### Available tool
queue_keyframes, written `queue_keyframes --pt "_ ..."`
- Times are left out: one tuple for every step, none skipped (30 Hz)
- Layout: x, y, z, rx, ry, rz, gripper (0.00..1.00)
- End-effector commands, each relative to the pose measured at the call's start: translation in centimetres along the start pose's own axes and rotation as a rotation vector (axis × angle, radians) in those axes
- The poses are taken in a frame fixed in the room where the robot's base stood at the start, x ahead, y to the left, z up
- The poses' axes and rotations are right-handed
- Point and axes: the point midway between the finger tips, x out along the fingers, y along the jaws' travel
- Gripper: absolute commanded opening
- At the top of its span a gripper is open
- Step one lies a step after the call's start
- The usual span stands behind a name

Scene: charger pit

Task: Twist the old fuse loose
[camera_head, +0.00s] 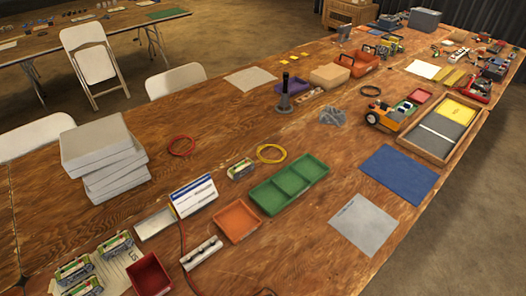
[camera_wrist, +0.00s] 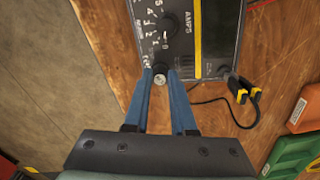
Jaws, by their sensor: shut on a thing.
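In the wrist view, a dark charger panel (camera_wrist: 219,35) marked AMPS has a black dial (camera_wrist: 168,25) and a yellow stripe. The old fuse (camera_wrist: 159,71), a small round dark cap with a pale end, sits at the panel's near edge. My gripper (camera_wrist: 161,73) has its two blue fingertips on either side of the fuse and is shut on it. How far the fuse is turned or seated cannot be told. My gripper, the fuse and the charger panel do not show clearly in the head view.
Black and yellow clamps (camera_wrist: 243,91) on a black cable lie right of the charger. An orange tray (camera_wrist: 306,108) and a green tray (camera_wrist: 290,155) are at the right. The long wooden table (camera_head: 230,110) also holds stacked grey boxes (camera_head: 100,155) and a blue mat (camera_head: 398,174).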

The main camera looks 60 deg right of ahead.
Motion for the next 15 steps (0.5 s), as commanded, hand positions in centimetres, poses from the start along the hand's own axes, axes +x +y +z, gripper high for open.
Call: queue_keyframes --pt "-0.11 0.03 0.01 -0.033 0.0 0.001 0.0" --pt "-0.09 0.02 0.01 -0.05 0.0 0.001 0.0" --pt "-0.06 0.02 0.02 -0.064 0.0 0.001 0.0" --pt "-0.04 0.02 0.01 -0.069 0.0 0.0 0.0" --pt "-0.02 0.02 0.01 -0.071 0.0 0.0 0.0" --pt "-0.01 0.02 0.01 -0.07 0.0 0.0 0.0" --pt "0.0 0.01 0.01 -0.069 0.0 0.0 0.0" --pt "0.0 0.01 0.01 -0.069 0.0 0.0 0.0" --pt "0.0 0.01 0.01 -0.069 0.0 0.0 0.0" --pt "0.0 0.01 0.01 -0.069 0.0 0.0 0.0" --pt "-0.02 0.01 0.01 -0.072 0.0 0.0 0.0" --pt "-0.05 0.01 0.01 -0.087 0.0 0.0 0.0" --pt "-0.09 0.02 0.02 -0.108 0.0 0.0 0.0" --pt "-0.11 0.03 0.03 -0.133 0.0 0.0 0.0" --pt "-0.12 0.04 0.02 -0.171 0.0 0.001 0.0"
